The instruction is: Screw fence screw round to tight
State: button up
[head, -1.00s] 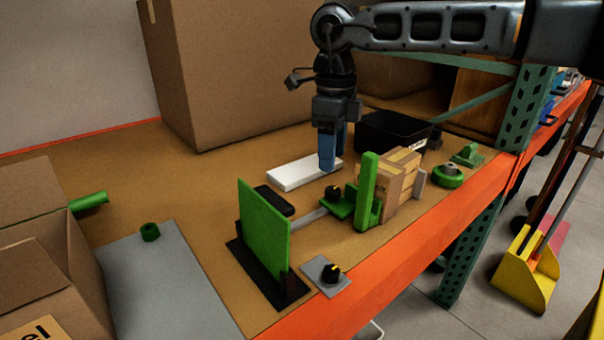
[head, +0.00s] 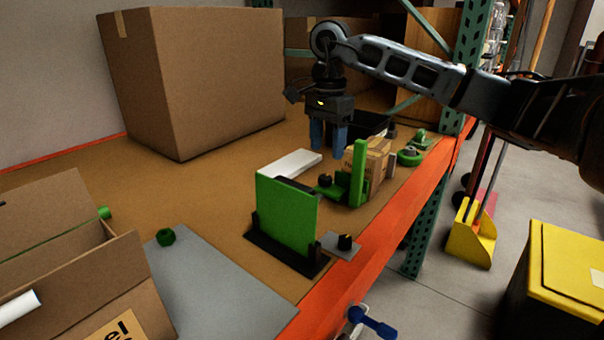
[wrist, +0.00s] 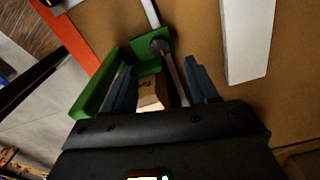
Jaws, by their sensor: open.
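The green fence (head: 358,172) stands upright on its green foot at the shelf's front, in front of a taped carton (head: 379,158). A black round knob, apparently the fence screw (head: 325,180), sits on that foot. It also shows in the wrist view (wrist: 158,45), with the fence (wrist: 100,88) at left. My gripper (head: 327,150) points down with its two blue fingers apart and empty, behind and above the knob in the head view. In the wrist view the knob lies beyond the fingertips, between their lines. I see no contact. The screw's thread is hidden.
A white block (head: 291,164) lies beside the fence. A black bin (head: 367,126) is behind. The orange shelf edge (head: 372,246) drops to the floor.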

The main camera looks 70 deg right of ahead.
aim_at(325, 176)
notch_tip(325, 176, down, 7)
jog(key=shift+f, duration=0.2)
jog(key=shift+c, duration=0.4)
jog(key=c, duration=1)
jog(key=shift+m+b, duration=0.4)
jog(key=shift+b, duration=0.15)
jog(key=m+b, duration=0.2)
jog(key=m, duration=0.2)
jog(key=shift+m+b, duration=0.3)
jog(key=shift+m, duration=0.1)
jog(key=m+b, duration=0.2)
jog(key=m, duration=0.4)
jog(key=shift+r+m, duration=0.1)
jog(key=shift+m, duration=0.3)
